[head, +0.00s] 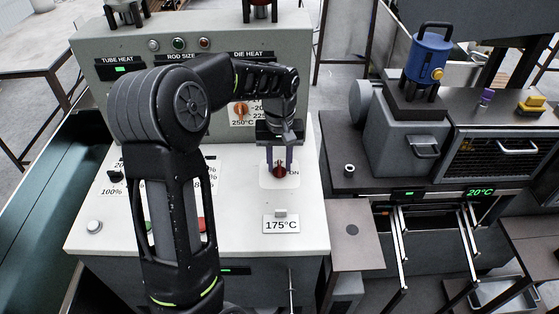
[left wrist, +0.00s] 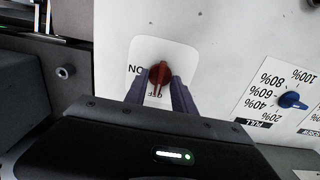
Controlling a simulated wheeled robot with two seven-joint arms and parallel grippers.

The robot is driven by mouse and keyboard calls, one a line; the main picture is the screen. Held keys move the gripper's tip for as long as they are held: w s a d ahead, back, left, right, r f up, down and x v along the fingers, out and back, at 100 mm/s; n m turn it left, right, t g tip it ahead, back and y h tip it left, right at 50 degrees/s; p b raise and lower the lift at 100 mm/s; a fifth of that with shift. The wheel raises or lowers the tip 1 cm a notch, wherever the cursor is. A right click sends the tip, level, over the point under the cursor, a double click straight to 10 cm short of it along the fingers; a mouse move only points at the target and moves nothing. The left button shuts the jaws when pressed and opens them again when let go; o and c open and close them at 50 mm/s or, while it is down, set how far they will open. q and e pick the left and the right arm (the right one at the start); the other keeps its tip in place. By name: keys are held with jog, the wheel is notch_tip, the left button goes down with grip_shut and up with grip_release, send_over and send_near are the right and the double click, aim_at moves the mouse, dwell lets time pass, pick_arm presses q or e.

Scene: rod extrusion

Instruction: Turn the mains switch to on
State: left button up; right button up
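The mains switch is a red rotary knob (left wrist: 159,74) on a white plate with ON and OFF labels, on the sloping white panel. It also shows in the head view (head: 280,171), partly hidden by my gripper. In the left wrist view its ridge lies in line with the OFF label; ON is off to the left side. My left gripper (head: 279,163) is over the switch, its two purple-grey fingers on either side of the knob. In the left wrist view the fingers (left wrist: 159,86) are apart, with white plate showing between them and the ridge. My right gripper is not in view.
A blue-pointer dial (left wrist: 292,100) with percent marks is to the right in the wrist view. An orange die heat dial (head: 240,109) is behind my arm. A grey machine with a blue motor (head: 427,58) stands right.

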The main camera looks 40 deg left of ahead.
pick_arm(q)
grip_shut()
dwell(0.3)
dwell(0.4)
